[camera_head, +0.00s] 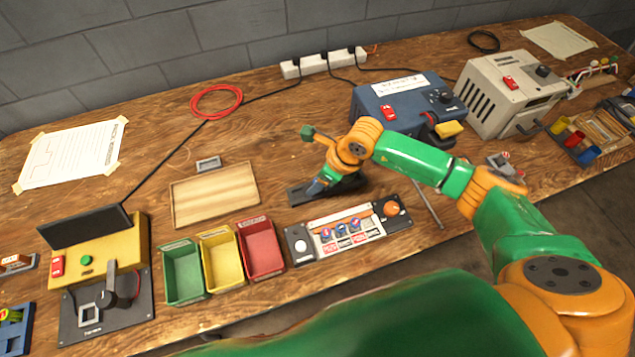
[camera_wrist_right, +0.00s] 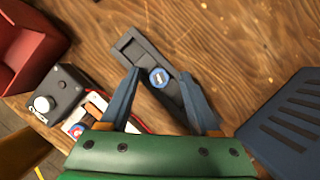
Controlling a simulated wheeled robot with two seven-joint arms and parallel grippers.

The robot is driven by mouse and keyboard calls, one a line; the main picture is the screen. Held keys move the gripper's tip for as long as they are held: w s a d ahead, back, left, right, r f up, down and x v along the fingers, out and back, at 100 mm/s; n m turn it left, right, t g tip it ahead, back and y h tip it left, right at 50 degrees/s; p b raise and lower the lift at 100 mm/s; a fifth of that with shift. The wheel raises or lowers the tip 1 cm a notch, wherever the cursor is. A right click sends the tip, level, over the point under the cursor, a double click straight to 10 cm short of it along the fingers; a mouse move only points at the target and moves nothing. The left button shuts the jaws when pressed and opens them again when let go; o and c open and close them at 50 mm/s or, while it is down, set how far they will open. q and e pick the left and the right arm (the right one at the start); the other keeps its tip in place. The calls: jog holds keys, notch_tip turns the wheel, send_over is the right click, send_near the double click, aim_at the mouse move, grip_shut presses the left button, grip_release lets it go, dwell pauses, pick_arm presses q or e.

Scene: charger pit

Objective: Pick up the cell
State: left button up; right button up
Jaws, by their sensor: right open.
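The cell (camera_wrist_right: 158,77), with a round blue top and a pale mark, sits in a dark grey tray (camera_wrist_right: 133,47) in the right wrist view. The tray also shows in the head view (camera_head: 297,195), where the cell is hidden by my gripper. My right gripper (camera_wrist_right: 160,85) is open, its two fingers on either side of the cell with gaps visible. In the head view my right gripper (camera_head: 318,186) is low over the tray. My left gripper is not in view.
A panel with several blue round tops, a white button and an orange knob (camera_head: 391,208) lies just in front. Green (camera_head: 184,272), yellow (camera_head: 221,258) and red (camera_head: 262,249) bins stand left. A blue box (camera_head: 372,108) stands behind right. Bare wood lies behind the tray.

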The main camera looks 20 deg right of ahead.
grip_shut()
jog(key=shift+r, duration=0.15)
